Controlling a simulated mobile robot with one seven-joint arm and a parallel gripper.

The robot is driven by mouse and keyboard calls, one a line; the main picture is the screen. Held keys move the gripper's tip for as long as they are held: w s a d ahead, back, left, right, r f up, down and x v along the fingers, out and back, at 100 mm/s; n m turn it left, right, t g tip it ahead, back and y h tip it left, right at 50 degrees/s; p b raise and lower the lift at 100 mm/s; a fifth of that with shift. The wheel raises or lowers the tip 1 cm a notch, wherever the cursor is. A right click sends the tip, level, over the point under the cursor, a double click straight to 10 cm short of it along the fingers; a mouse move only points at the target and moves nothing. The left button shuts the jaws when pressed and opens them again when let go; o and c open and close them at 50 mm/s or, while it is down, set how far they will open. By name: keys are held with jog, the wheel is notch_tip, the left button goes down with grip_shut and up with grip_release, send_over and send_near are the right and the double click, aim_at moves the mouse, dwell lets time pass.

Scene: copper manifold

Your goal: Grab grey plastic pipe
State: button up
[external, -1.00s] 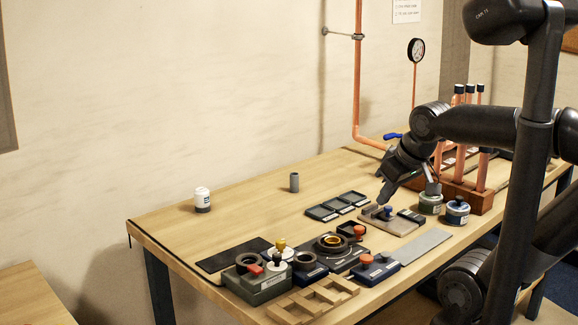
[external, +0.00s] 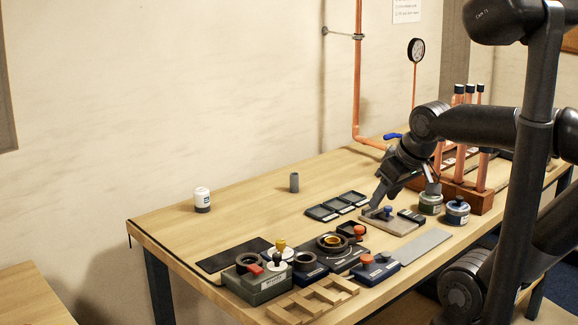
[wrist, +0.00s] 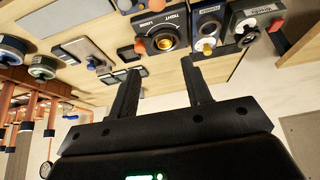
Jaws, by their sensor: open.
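A short grey plastic pipe (external: 294,182) stands upright on the wooden table toward the back, near the wall, in the external view. I cannot make it out in the wrist view. My gripper (external: 375,204) is to the right of the pipe, well apart from it, low over a small board with a blue knob. In the wrist view my gripper (wrist: 160,68) shows two fingers spread apart with nothing between them.
Black trays (external: 336,207) lie between pipe and gripper. Stamps and dark blocks (external: 262,277) fill the front. Copper pipes in a wooden rack (external: 466,190) stand at right. The table around the grey pipe is clear.

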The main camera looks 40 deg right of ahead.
jog(key=shift+o, duration=0.2)
jog(key=w+d+r, duration=0.2)
jog(key=w+r, duration=0.2)
jog(key=w, duration=0.8)
jog(key=m+g+h, duration=0.1)
jog(key=m, duration=0.1)
send_over(295, 176)
jog(key=s, duration=0.3)
notch_tip(295, 176, down, 12)
jog(key=x, duration=1)
jog(key=shift+w+f, duration=0.2)
jog(key=shift+f, duration=0.1)
jog(key=c, duration=1)
